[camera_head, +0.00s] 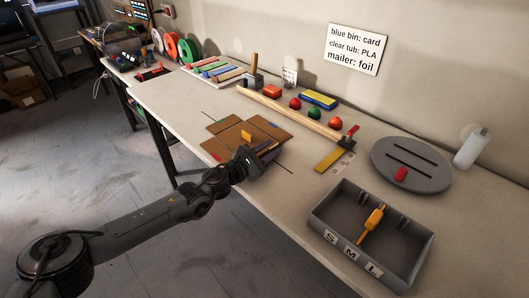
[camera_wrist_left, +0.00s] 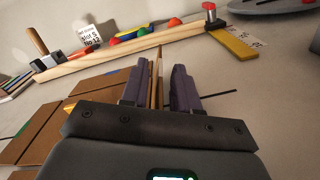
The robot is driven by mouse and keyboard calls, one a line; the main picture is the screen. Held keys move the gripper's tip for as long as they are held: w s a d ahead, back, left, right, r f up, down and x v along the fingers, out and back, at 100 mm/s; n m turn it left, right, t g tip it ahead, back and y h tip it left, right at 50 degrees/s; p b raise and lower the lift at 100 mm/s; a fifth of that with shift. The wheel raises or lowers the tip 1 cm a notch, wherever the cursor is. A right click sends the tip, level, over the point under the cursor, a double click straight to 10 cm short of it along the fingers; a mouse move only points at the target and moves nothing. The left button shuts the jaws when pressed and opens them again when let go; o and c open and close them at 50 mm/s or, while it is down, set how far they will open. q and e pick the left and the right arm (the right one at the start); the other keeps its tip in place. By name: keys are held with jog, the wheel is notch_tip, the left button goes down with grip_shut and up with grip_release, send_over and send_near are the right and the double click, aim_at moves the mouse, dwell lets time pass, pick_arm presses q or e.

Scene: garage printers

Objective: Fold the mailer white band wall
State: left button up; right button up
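I cannot make out a white band. My right gripper is not in view.
A wooden rail (camera_head: 290,112) runs behind the mailer, with red and green knobs and a blue-yellow block beyond it. A yellow ruler-like strip (camera_head: 329,160) lies to the right. A grey tray (camera_head: 330,226) marked S, M, L and a grey disc (camera_head: 384,160) stand farther right.

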pick_arm(q)
jog(key=shift+s+a, duration=0.35)
jog(key=p+v, duration=0.3)
jog(key=v, duration=0.6)
jog(key=shift+s+a, duration=0.25)
jog(key=shift+s, duration=0.1)
